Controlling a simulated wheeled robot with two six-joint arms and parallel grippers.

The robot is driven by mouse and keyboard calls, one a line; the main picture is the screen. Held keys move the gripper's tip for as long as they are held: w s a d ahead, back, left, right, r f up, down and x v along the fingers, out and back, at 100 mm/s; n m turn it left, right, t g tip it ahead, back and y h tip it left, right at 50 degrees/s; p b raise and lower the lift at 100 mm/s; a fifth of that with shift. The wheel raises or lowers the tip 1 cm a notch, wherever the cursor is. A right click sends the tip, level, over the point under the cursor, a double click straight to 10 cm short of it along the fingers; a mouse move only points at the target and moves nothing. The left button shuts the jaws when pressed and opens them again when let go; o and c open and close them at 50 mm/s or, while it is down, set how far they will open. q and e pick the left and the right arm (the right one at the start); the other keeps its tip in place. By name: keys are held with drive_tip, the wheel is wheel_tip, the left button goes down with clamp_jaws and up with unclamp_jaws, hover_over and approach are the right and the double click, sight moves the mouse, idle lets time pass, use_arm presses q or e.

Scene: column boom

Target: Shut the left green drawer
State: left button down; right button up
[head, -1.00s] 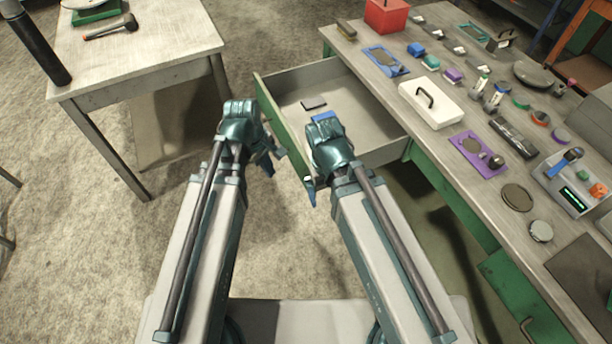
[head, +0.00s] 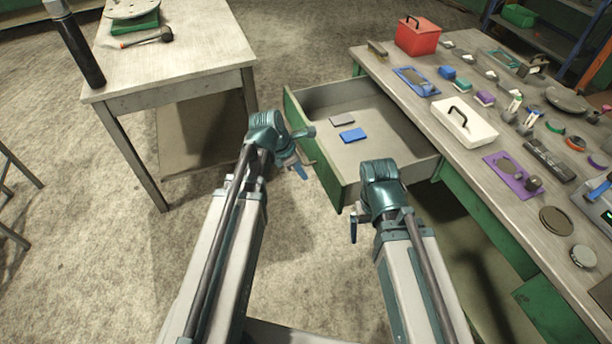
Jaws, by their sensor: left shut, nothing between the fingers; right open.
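The left green drawer (head: 322,158) is pulled far out from under the workbench. Its green front panel faces left and its pale tray is open. A grey block and a blue block (head: 352,135) lie inside it. My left gripper (head: 303,165) is shut and empty, just outside the drawer's front panel; whether it touches the panel I cannot tell. My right gripper (head: 354,228) is open and empty, low beside the drawer's near corner. My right wrist covers part of the drawer's near side.
The workbench (head: 470,135) on the right carries a red box (head: 418,36), a white case (head: 464,121) and many small items. A second table (head: 190,55) stands at the upper left with a hammer (head: 150,38). The floor between the tables is clear.

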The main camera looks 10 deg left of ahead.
use_arm(q)
drive_tip(key=w+d+f+b, duration=0.3)
drive_tip(key=d+f+b, duration=0.2)
drive_tip(key=f+b, duration=0.1)
drive_tip(key=shift+w+d+f, duration=0.35)
drive_tip(key=shift+w+f, duration=0.05)
drive_tip(key=shift+f, duration=0.2)
use_arm(e)
wheel_tip(320, 180, down, 7)
drive_tip(key=shift+f, duration=0.15)
